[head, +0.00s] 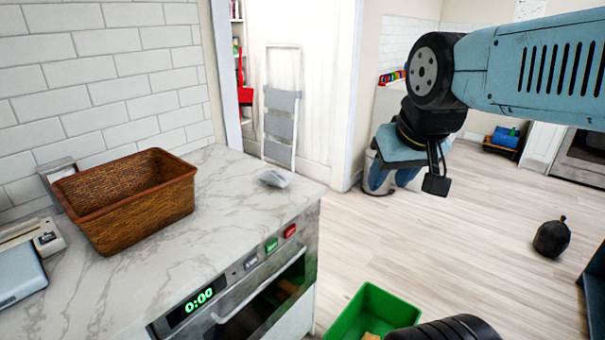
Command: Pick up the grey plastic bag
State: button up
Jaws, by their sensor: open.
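A small crumpled grey plastic bag (273,179) lies on the marble countertop (225,240), near its back right edge. My gripper (394,174) hangs from my blue arm at the upper right, beyond the counter's right edge. It is open, apart from the bag, and nothing shows held in it. Its fingertips are small and partly lost against the things behind them.
A brown wicker basket (128,200) stands on the counter left of the bag. A toaster-like appliance (30,240) is at far left. An oven (250,290) is below. A green bin (372,308) and a black rubbish bag (551,238) are on the floor.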

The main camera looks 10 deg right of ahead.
aim_at(274, 178)
jog(key=z, duration=0.7)
jog(key=k, duration=0.75)
jog(key=u, duration=0.8)
jog(key=i, duration=0.95)
jog(key=u, duration=0.05)
